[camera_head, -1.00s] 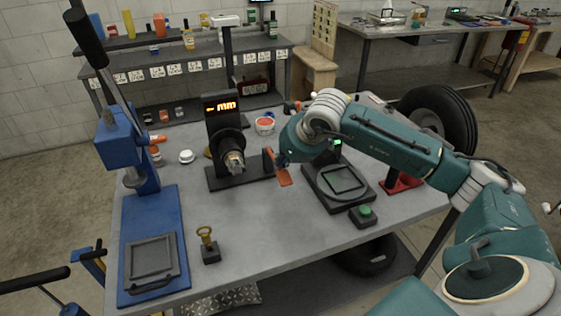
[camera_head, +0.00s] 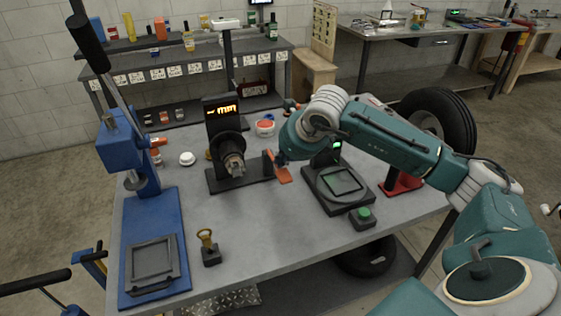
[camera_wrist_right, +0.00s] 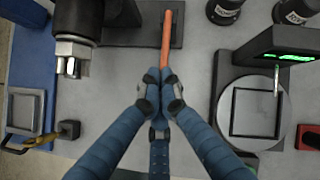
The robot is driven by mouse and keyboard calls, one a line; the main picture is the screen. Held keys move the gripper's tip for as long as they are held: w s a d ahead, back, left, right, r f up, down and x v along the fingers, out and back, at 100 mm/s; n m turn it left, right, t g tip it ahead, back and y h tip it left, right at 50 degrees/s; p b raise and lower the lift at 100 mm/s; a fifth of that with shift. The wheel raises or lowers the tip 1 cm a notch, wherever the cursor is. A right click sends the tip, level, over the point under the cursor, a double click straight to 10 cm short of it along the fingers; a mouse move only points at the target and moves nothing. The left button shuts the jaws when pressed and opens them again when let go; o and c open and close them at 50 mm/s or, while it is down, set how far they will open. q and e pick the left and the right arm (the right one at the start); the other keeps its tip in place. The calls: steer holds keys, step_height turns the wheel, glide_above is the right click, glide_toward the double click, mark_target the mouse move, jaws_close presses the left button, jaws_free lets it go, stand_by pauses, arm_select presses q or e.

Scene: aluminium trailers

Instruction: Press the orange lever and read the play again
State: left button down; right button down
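The orange lever (camera_head: 279,168) is at the right end of the black gauge stand's base, beside the black hub fixture (camera_head: 230,146). In the right wrist view the lever (camera_wrist_right: 167,38) runs up from my fingertips, its near end hidden by them. My right gripper (camera_wrist_right: 160,80) has its two fingertips together over that end; I cannot tell whether they touch or grip it. In the head view the right gripper (camera_head: 283,156) is partly hidden by its own arm. The orange display (camera_head: 221,110) on the gauge is lit, but its characters are too small to read surely. My left gripper is not in view.
A blue press (camera_head: 150,230) stands at the left of the table. A black scale with a green-lit display (camera_head: 340,183) and a green button (camera_head: 364,214) are right of the lever. A brass key-like piece (camera_head: 206,238) stands in front.

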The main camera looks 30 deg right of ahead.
steer(key=shift+w+d+r+p, duration=0.1)
steer(key=shift+w+r+p, duration=0.15)
steer(key=shift+r, duration=0.4)
steer(key=shift+w+d+r+p, duration=0.1)
steer(key=shift+r+p, duration=0.25)
steer(key=shift+r, duration=0.3)
steer(key=r+p, duration=0.1)
steer(key=r, duration=0.1)
steer(key=w+r+p, duration=0.1)
steer(key=r+p, duration=0.1)
steer(key=r, duration=0.1)
stand_by(0.4)
